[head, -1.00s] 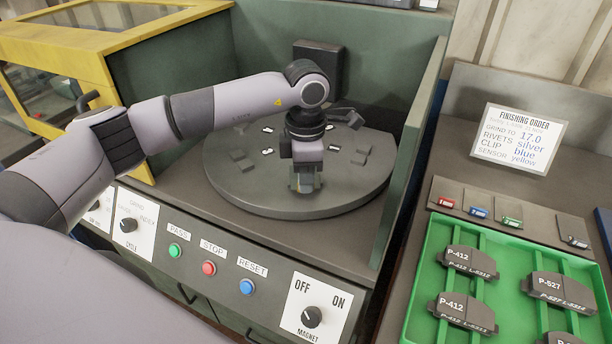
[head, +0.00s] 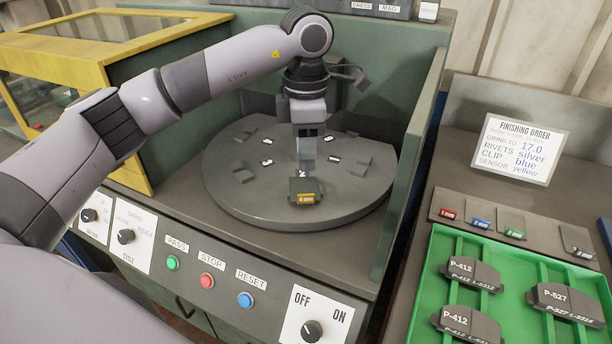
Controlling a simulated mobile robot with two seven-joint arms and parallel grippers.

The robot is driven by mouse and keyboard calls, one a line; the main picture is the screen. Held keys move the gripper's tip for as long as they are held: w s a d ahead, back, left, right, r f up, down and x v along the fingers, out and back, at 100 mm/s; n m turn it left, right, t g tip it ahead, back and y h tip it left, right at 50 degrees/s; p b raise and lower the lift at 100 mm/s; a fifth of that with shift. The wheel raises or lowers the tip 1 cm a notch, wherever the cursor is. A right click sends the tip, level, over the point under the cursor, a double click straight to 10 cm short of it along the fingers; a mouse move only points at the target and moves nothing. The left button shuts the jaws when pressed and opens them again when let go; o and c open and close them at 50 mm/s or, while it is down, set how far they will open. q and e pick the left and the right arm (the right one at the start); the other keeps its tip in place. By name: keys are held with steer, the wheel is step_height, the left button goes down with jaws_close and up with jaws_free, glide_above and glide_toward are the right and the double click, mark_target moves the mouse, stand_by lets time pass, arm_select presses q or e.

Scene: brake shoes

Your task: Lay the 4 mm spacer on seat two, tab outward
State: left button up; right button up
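A dark flat piece with a yellow label, which I take to be the 4 mm spacer (head: 304,187), lies on the front part of the round grey turntable (head: 250,196). Its label faces the near rim; I cannot make out its print or a tab. White marks and raised grey blocks mark the seats; the seat numbers are too small to read. My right gripper is out of view.
A green wall (head: 413,165) stands right of the turntable. A control panel with buttons and a magnet knob (head: 312,331) runs along the front. At right are a green tray (head: 436,262) of brake pads, several small colored clips and an order card (head: 517,147).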

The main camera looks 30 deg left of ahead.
arm_select(q)
steer(key=shift+r, duration=1.65)
steer(key=shift+f, duration=0.1)
